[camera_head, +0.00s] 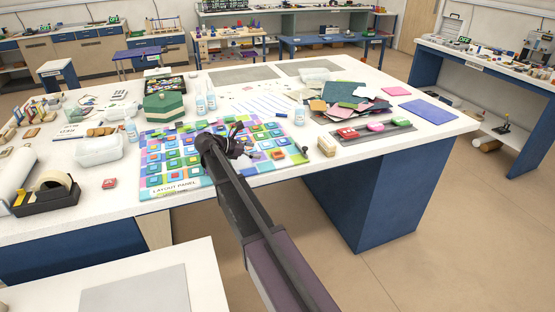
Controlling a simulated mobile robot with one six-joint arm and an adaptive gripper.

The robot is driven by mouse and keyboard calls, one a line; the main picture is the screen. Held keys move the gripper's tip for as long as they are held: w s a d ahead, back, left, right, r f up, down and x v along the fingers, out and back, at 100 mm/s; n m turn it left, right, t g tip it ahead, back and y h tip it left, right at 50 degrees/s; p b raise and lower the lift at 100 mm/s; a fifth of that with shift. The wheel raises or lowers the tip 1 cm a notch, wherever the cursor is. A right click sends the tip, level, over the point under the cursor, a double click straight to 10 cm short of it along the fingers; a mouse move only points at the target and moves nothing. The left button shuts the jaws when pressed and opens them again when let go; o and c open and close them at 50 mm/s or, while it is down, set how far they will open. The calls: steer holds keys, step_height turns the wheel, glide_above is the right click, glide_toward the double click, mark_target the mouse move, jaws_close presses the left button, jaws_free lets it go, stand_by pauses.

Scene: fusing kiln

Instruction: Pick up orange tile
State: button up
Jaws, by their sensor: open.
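The layout panel (143,197) lies on the white worktable's front edge and carries many coloured square tiles in green, blue, yellow, purple and pink. My gripper (243,152) is dark, reaches over the middle of the panel and is open. Its fingertips are small, and I cannot tell how high they are above the tiles.
A tape dispenser (47,193), a clear tub (98,146) and a small red tile (109,183) stand left of the panel. Spray bottles (211,97) and a green box (164,106) are behind it.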

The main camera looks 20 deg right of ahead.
mark_target(276, 154)
steer(key=shift+b+x, duration=0.3)
steer(key=shift+x, duration=1.05)
steer(key=shift+f+b+x, duration=0.25)
steer(key=shift+b+x, duration=0.8)
steer(key=shift+x, duration=0.9)
steer(key=shift+w+d+f, duration=0.1)
steer(key=shift+d+f, duration=0.1)
steer(key=shift+d, duration=0.35)
steer(key=c, duration=1.2)
